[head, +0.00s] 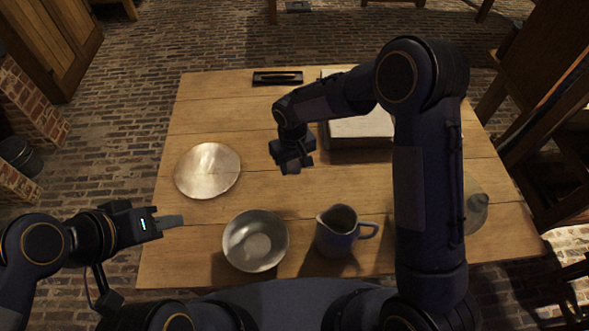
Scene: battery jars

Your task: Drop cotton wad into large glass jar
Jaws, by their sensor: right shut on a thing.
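No cotton wad can be made out in the head view. My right gripper (291,168) hangs above the middle of the table, pointing down. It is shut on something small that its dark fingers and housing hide. A greyish, see-through glass vessel (477,207) is at the right side of the table, partly hidden behind my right arm; I cannot tell whether it is the large jar. My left gripper (172,221) is at the table's left edge, left of the metal bowl, its fingers seen edge-on. I see nothing in it.
A metal bowl (256,241) and a dark pitcher (340,232) stand near the front edge. A round metal plate (208,170) lies at the left. A box-like thing (360,131) and a dark tray (277,78) are at the back. The wooden table (205,115) is bare at the back left.

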